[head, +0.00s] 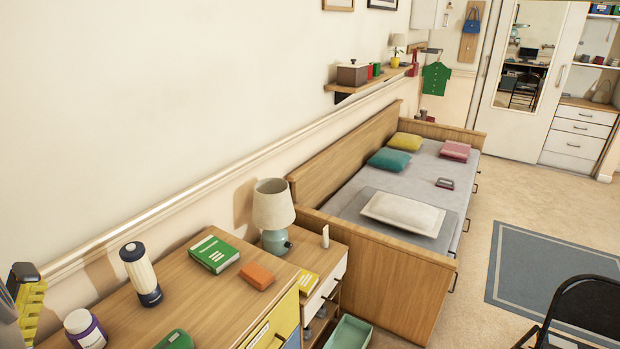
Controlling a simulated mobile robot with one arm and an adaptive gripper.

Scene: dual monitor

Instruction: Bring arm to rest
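What looks like part of my gripper (30,300) is at the lower left edge, a black tip over a yellow ribbed part beside a grey piece. It is cut off by the picture edge, so I cannot tell whether it is open or shut, or whether it holds anything. It appears in front of the wall, left of the wooden dresser (110,312).
The dresser holds a white-and-dark bottle (141,273), a purple-and-white jar (85,329), a green book (214,253) and an orange block (257,276). A lamp (273,210) stands beyond. A bed (385,275) follows the wall. A black chair (585,310) is lower right. Carpet (490,225) is open between.

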